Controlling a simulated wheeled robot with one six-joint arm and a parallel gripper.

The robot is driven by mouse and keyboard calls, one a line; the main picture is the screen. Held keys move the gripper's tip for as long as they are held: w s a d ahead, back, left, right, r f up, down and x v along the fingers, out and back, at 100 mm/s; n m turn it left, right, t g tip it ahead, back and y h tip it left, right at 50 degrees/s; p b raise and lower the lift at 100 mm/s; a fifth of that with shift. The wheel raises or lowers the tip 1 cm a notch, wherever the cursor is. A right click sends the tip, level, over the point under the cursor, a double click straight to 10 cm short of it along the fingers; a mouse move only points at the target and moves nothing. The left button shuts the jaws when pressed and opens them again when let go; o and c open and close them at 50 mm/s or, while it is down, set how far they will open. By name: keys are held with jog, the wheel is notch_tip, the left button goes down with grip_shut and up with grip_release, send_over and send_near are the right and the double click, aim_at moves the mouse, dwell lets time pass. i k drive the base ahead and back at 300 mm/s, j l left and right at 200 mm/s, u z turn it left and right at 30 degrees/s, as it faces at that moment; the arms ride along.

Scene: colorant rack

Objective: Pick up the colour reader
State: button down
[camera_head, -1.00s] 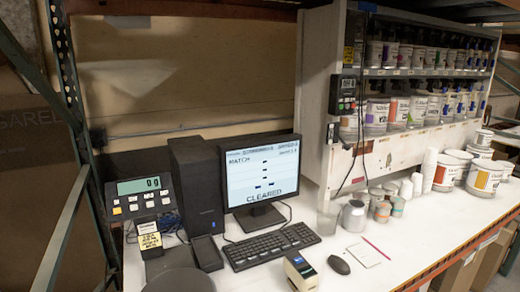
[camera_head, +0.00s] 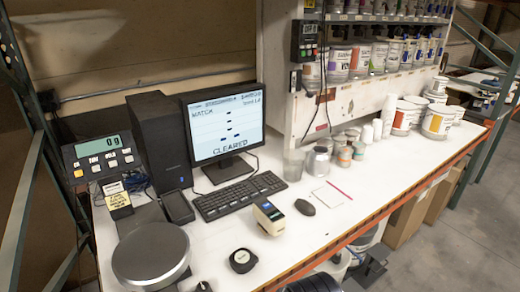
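The colour reader appears to be the small pale boxy device (camera_head: 268,216) with a dark, coloured display on its top. It stands on the white bench near the front edge, in front of the keyboard (camera_head: 239,196) and left of the mouse (camera_head: 305,207). Nothing touches or covers it. I do not make out my gripper in this view. A dark rounded shape (camera_head: 313,284) is cut off at the bottom edge, and I cannot tell what it is.
A round dark scale plate (camera_head: 151,254) and a round black object (camera_head: 243,260) lie left of the device. The monitor (camera_head: 224,127) stands behind. Cups and cans (camera_head: 343,156), paper and a red pencil (camera_head: 340,190) are to the right. Bare bench surrounds the device.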

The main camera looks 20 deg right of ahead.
aim_at(272, 222)
jog(key=i+l+u, duration=0.1)
jog(key=l, duration=0.25)
jog(key=i+l+u, duration=0.1)
jog(key=l, duration=0.2)
jog(key=i+l+u, duration=0.15)
jog(key=l, duration=0.2)
jog(key=i+l+u, duration=0.1)
jog(key=l, duration=0.3)
